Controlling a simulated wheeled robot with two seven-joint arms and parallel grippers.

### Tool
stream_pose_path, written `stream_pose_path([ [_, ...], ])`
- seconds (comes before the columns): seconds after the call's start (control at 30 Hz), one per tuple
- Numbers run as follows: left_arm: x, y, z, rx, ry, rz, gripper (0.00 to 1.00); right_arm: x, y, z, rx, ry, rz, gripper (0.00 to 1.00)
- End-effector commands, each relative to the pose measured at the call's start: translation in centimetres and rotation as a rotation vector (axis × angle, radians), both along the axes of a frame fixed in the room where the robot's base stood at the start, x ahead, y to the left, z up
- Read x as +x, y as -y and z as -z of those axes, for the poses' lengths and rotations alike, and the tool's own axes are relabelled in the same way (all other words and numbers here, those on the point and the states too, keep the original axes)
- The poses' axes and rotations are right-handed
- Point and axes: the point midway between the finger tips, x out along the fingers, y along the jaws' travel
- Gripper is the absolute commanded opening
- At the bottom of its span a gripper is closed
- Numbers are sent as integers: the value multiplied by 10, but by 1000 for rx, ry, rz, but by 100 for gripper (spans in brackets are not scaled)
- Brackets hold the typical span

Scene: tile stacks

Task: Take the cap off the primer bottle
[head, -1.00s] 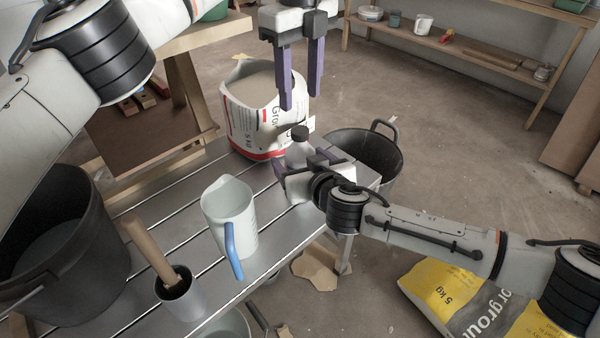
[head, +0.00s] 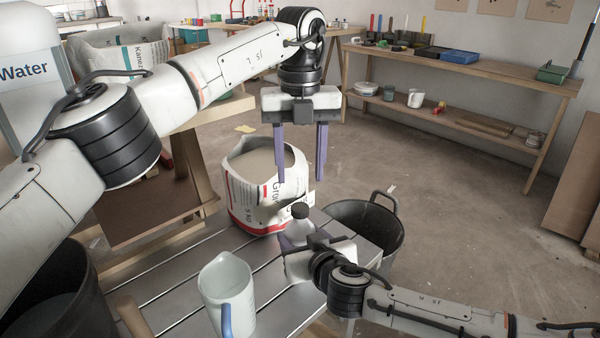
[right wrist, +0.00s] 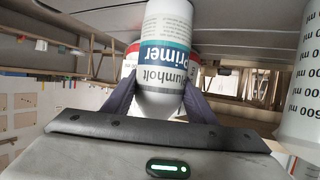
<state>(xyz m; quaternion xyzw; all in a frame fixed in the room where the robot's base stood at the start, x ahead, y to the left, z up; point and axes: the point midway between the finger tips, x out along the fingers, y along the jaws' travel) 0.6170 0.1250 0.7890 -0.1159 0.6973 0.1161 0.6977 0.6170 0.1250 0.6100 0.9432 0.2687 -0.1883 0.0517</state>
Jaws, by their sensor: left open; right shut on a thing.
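The primer bottle (head: 296,231) is a small white bottle with a dark cap (head: 300,211) on its top, near the far end of the slatted metal table. My right gripper (head: 297,241) is shut around its body. In the right wrist view the bottle (right wrist: 165,62), with a blue and white "primer" label, sits between the two fingers (right wrist: 155,95); its cap is out of that view. My left gripper (head: 300,181) is open and empty, fingers pointing down, a little above the cap and apart from it.
An open grout bag (head: 243,205) stands just behind the bottle. A black bucket (head: 385,235) is to the right. A grey jug (head: 228,290) stands on the table (head: 185,285) in front. A large black bucket (head: 60,315) is at the lower left.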

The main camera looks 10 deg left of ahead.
Motion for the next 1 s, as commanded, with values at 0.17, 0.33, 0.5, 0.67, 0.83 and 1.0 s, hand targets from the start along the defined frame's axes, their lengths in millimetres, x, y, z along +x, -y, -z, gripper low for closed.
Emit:
stream_pose_path([
  [0.17,0,0,0,-1,0,391,46,0,0,0,-1,-1,1,0],
  [0.33,0,0,0,1,-1,765,46,0,0,0,-1,-1,1,0],
  [0.5,0,0,0,1,0,1141,46,0,0,0,-1,-1,1,0],
  [0.67,0,0,0,1,-2,1493,46,0,1,0,-1,-1,1,0],
  [0.83,0,0,0,1,-1,1867,46,0,1,0,-1,-1,1,0],
  [1.0,0,0,0,3,-1,2241,46,0,1,0,-1,0,2,0],
])
